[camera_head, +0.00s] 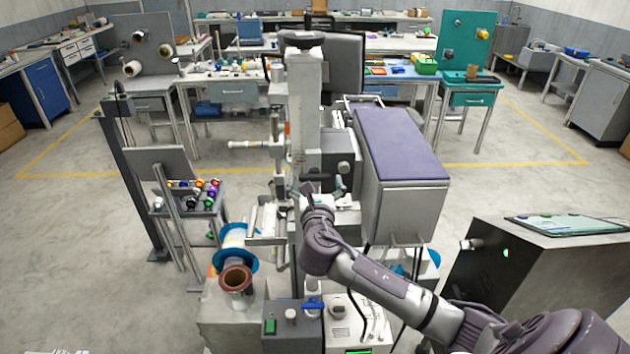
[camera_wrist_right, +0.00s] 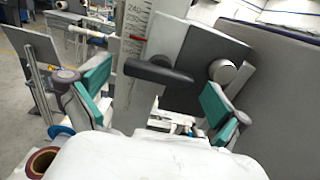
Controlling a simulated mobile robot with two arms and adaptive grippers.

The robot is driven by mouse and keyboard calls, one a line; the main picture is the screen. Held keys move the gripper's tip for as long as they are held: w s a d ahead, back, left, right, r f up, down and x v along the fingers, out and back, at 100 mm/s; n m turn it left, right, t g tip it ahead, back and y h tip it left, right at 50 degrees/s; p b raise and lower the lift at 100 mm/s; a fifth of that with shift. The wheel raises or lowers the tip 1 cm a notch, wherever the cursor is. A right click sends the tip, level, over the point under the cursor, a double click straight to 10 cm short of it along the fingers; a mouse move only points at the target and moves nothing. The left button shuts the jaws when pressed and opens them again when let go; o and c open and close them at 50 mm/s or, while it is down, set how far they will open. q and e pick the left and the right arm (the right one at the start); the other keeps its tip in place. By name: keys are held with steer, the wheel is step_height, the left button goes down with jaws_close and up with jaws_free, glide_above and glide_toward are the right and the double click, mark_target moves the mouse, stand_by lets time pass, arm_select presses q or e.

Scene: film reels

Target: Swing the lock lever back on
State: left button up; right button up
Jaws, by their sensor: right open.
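A dark lever (camera_wrist_right: 158,73), which looks like the lock lever, sticks out in front of the pale column with a printed scale (camera_wrist_right: 133,30) in the right wrist view. It lies nearly level, with a thin red mark beside it. In the head view the lever (camera_head: 315,177) shows small on the machine column. My right gripper (camera_head: 317,188) is at the column just below the lever. Its teal-padded fingers (camera_wrist_right: 155,90) are wide apart, one to each side of the lever, with nothing held between them. My left gripper is not in view.
A large grey box with a purple top (camera_head: 400,145) stands close to the right of the column. A blue-flanged reel (camera_head: 234,246) is at the lower left. A dark cabinet (camera_head: 545,285) stands at the right. The floor behind is largely clear.

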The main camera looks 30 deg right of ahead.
steer(key=c, duration=1.1)
steer(key=shift+m, duration=0.3)
steer(key=m+b, duration=0.1)
steer(key=m, duration=0.2)
steer(key=shift+f+m, duration=0.1)
steer(key=shift+m, duration=0.3)
steer(key=m+b, duration=0.1)
steer(key=m, duration=0.3)
steer(key=shift+m, duration=0.3)
steer(key=m+b, duration=0.1)
steer(key=m, duration=0.3)
steer(key=shift+b, duration=0.35)
steer(key=m+b, duration=0.1)
steer(key=m, duration=0.3)
steer(key=shift+m, duration=0.6)
